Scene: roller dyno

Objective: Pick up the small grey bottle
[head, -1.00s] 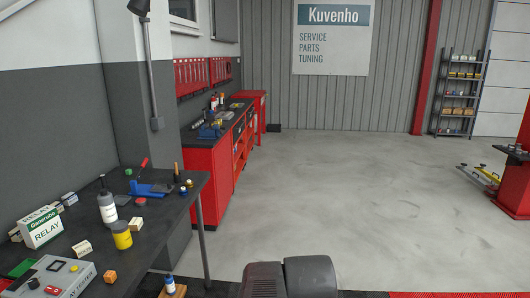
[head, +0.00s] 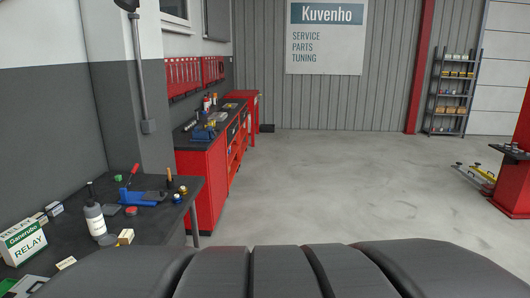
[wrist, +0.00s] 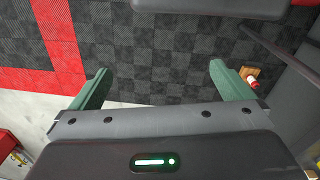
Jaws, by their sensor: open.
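A grey bottle with a dark cap and a pale label (head: 95,219) stands upright on the dark workbench (head: 75,234) at the left of the head view. My gripper (wrist: 159,67) shows in the wrist view with its two green fingers wide apart and nothing between them. It points at the dark tiled floor, and the bench bottle is not in that view. In the head view my arm fills the bottom, and my gripper's fingers are not seen there.
A Ganerubo relay box (head: 23,242), a blue tool (head: 140,196) and small blocks (head: 125,237) share the bench. Red cabinets (head: 201,188) stand behind it. A wooden block (wrist: 249,72) with a small red-and-white item (wrist: 252,81) lies right of my gripper. The middle floor is clear.

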